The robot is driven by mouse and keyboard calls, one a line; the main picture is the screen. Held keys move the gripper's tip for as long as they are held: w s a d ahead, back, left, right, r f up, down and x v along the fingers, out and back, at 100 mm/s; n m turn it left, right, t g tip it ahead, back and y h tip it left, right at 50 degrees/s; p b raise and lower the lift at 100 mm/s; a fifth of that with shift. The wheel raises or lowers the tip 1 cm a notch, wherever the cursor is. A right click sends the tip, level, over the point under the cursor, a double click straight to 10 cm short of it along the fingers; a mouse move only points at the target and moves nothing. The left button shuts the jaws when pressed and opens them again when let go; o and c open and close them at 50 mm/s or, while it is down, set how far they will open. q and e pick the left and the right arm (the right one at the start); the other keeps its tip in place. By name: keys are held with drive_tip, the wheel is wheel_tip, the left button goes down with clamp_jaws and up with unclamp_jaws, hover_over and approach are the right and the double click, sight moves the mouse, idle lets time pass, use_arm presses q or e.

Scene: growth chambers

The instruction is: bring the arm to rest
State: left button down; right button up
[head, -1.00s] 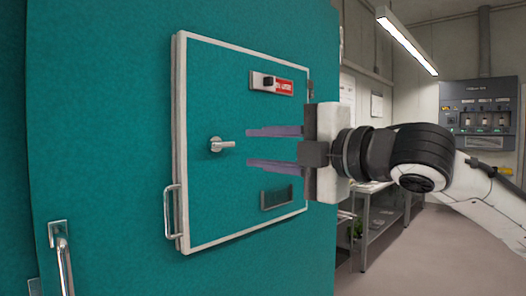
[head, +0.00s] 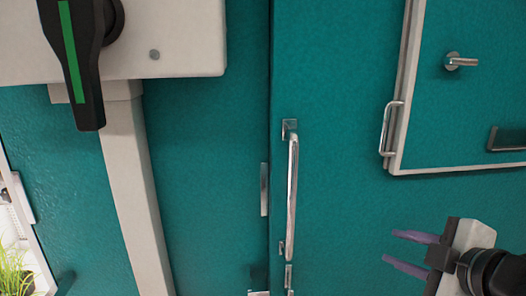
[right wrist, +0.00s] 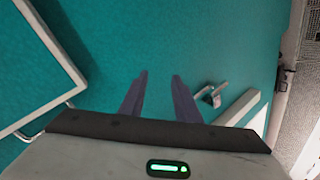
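My right gripper (head: 392,248) is at the lower right of the head view. Its two purple fingers are apart with nothing between them, in front of the teal wall (head: 340,220). It is below the white-framed hatch (head: 460,165) and right of the long vertical door handle (head: 292,195), apart from both. In the right wrist view the same fingers (right wrist: 160,76) point at bare teal surface. My left gripper is in neither view.
A black lever with a green stripe (head: 75,60) hangs from a white housing (head: 180,40) at upper left. The hatch has a small lever (head: 460,62) and a pull handle (head: 388,128). Green plants (head: 14,270) show through an opening at lower left.

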drive_tip(key=s+a+f+m+g, duration=0.25)
drive_tip(key=s+f, duration=0.25)
drive_tip(key=f, duration=0.4)
drive_tip(key=s+a+f+m+g, duration=0.1)
drive_tip(key=s+f+m+g, duration=0.15)
drive_tip(key=s+f, duration=0.45)
drive_tip(key=s+f+m+g+h, duration=0.2)
drive_tip(key=s+f+m+g, duration=0.35)
drive_tip(key=s+f, duration=0.75)
drive_tip(key=w+a+f+t+y, duration=0.1)
drive_tip(key=a+f+t, duration=0.2)
drive_tip(key=f, duration=0.3)
drive_tip(key=w+a+f+m+t+y, duration=0.1)
drive_tip(key=w+a+f+t, duration=0.1)
drive_tip(key=f, duration=0.3)
drive_tip(key=shift+w+a+f+t, duration=0.25)
drive_tip(key=shift+a+f+t, duration=0.15)
drive_tip(key=shift+t, duration=0.45)
